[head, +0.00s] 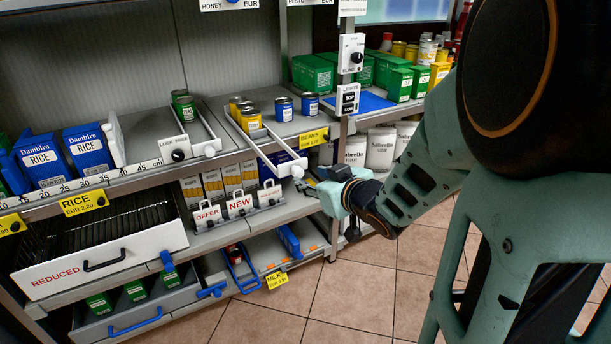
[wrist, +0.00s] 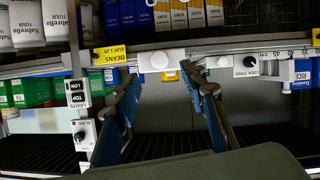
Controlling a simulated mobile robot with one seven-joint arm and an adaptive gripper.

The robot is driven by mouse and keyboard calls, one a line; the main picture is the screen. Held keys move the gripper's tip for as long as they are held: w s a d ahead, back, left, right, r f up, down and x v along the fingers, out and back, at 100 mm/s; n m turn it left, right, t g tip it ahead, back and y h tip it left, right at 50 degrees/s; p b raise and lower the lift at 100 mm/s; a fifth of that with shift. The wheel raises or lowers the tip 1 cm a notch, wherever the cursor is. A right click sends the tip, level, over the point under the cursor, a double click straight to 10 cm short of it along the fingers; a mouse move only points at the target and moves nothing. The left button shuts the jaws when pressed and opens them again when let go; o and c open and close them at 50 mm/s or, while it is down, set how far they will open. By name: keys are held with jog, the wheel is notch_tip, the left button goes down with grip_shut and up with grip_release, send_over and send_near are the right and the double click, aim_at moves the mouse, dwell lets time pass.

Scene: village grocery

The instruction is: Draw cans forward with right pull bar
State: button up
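The right pull bar (head: 268,146) is a white frame on the middle shelf, and its front end sticks out over the shelf edge. Yellow cans (head: 250,120) stand within it at the back. Blue cans (head: 284,109) stand to its right. My gripper (head: 305,181) is just in front of and beside the bar's front end. In the wrist view, which looks upside down, my gripper (wrist: 160,75) is open, with its two fingers apart. A white bar end (wrist: 154,61) shows between and beyond the fingertips. I cannot tell whether they touch it.
A left pull bar (head: 207,148) with a green can (head: 184,105) lies to the left, next to a LOCK/FREE knob (head: 178,155). OFFER and NEW signs (head: 240,206) stand just below. A LIGHTS switch box (head: 347,99) is on the post to the right. The tiled floor (head: 350,297) is clear.

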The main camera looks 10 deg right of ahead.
jog(key=shift+v, duration=2.4)
